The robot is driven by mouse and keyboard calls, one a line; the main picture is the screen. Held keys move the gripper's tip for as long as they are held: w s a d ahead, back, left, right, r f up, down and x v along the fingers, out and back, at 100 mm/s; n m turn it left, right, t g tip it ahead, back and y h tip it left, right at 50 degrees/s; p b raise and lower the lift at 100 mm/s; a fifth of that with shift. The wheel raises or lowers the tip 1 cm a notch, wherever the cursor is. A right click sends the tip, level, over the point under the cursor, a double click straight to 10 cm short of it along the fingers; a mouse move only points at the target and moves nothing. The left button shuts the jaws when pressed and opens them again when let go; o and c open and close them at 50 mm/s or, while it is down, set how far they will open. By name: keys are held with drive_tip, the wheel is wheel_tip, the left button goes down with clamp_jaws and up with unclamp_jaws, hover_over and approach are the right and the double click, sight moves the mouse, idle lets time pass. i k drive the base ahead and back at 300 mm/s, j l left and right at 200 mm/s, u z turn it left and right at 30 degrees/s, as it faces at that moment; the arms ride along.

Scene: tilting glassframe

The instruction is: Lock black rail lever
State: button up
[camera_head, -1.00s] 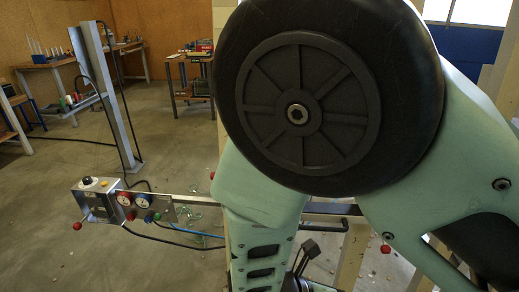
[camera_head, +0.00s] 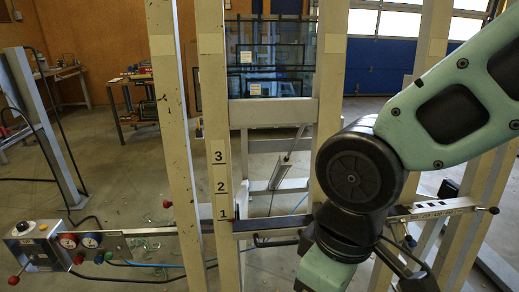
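A metal rail (camera_head: 275,226) runs across the frame in front of the upright posts. A lever with a black ball knob (camera_head: 494,210) sticks out at the rail's far right end. Another small dark knob (camera_head: 410,241) hangs just below the rail to the right of my wrist. I cannot tell which of these is the black rail lever, or whether either is locked. My arm comes in from the right, and its black and green wrist covers part of the rail right of centre. My gripper's fingers cannot be made out; they are hidden or below the frame.
A control box (camera_head: 38,245) with gauges (camera_head: 80,240) sits at the rail's left end, with hoses below. A post numbered 1 to 3 (camera_head: 220,185) stands left of centre. Glass panes (camera_head: 268,60) stand behind. Floor at left is fairly open.

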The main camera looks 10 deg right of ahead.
sight(494, 210)
drive_tip(key=z, duration=1.7)
drive_tip(key=i+l+u, duration=0.3)
drive_tip(key=i+l, duration=0.35)
drive_tip(key=i, duration=0.05)
